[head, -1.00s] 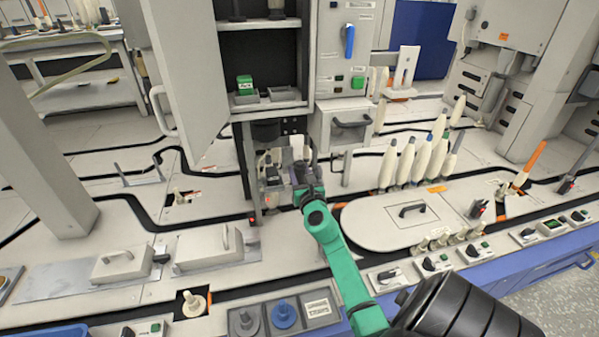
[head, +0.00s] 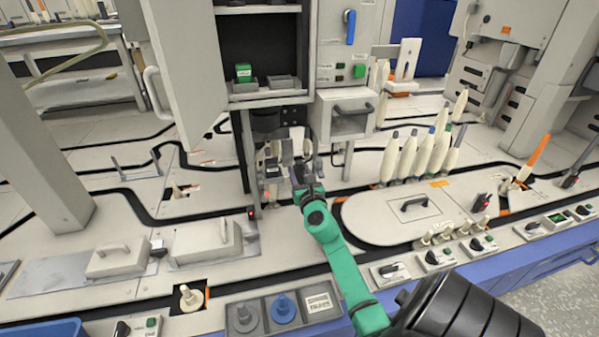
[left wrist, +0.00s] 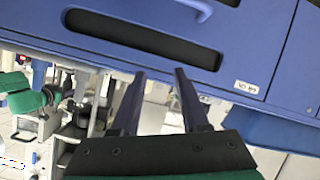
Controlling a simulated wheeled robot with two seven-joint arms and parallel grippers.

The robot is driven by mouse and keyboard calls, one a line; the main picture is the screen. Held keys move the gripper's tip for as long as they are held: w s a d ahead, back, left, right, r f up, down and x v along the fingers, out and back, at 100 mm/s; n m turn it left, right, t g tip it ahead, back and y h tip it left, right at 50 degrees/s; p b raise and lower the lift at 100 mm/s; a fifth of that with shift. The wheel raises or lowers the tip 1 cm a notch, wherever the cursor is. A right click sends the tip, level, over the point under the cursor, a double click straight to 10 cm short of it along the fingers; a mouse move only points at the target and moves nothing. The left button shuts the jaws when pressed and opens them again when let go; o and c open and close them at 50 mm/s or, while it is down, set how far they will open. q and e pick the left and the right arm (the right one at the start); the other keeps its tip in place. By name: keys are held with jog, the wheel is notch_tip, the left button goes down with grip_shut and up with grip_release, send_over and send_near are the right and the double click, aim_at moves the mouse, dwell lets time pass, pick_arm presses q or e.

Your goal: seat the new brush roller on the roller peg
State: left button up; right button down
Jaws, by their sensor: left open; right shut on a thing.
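My right gripper (head: 301,168) is shut at the narrow bay under the open cabinet. It is on a small thing mostly hidden by its fingers and wrist, so I cannot tell which part it is. A pale piece (head: 298,140) shows just above the fingers. The roller peg cannot be made out in the dark, crowded bay. In the front tray (head: 262,326) stand a grey knobbed part (head: 242,316) and a blue one (head: 284,309); I cannot tell whether either is a brush roller. My left gripper (left wrist: 158,75) is open and empty, before a blue panel in the left wrist view.
An open cabinet door (head: 185,65) hangs left of the bay, and a drawer box (head: 340,122) juts out at its right. Several pale bobbins (head: 415,155) stand farther right. The lidded plate (head: 385,228) lies below them.

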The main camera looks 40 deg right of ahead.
jog(key=shift+f+b, duration=0.7)
jog(key=shift+f, duration=0.2)
jog(key=shift+c, duration=1.5)
grip_release()
